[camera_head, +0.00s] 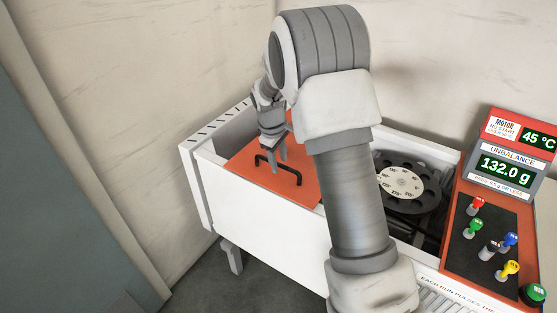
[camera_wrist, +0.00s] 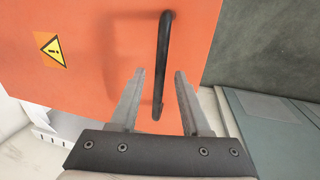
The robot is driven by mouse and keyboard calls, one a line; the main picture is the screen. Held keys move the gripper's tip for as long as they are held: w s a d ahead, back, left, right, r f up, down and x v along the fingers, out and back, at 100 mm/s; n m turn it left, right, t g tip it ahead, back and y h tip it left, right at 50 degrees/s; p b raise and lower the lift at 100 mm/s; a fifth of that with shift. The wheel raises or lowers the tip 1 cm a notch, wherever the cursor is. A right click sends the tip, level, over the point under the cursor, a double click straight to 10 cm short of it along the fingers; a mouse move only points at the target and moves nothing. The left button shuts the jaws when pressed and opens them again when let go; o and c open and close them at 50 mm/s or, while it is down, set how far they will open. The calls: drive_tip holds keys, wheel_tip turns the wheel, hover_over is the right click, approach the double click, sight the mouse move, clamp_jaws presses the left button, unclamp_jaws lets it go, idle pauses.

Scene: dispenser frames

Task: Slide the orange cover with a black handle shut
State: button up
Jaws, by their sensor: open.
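The orange cover (camera_head: 243,168) lies over the left part of the white machine's top. Its black handle (camera_head: 283,166) is a raised bar. In the wrist view the orange cover (camera_wrist: 100,55) fills much of the picture, with a yellow warning label on it. The black handle (camera_wrist: 162,60) runs up from between my fingertips. My gripper (camera_wrist: 159,76) is open, with one finger on each side of the handle and a gap visible on both sides. In the head view my gripper (camera_head: 277,158) is over the handle. My arm hides the cover's right edge.
Right of the cover, the machine (camera_head: 212,202) is open and shows a black rotor with a white dial (camera_head: 400,182). A panel with coloured knobs (camera_head: 490,235) and displays (camera_head: 507,170) stands at the right. A wall is close behind.

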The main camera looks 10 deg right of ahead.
drive_tip(key=shift+c, duration=0.2)
clamp_jaws()
idle(1.1)
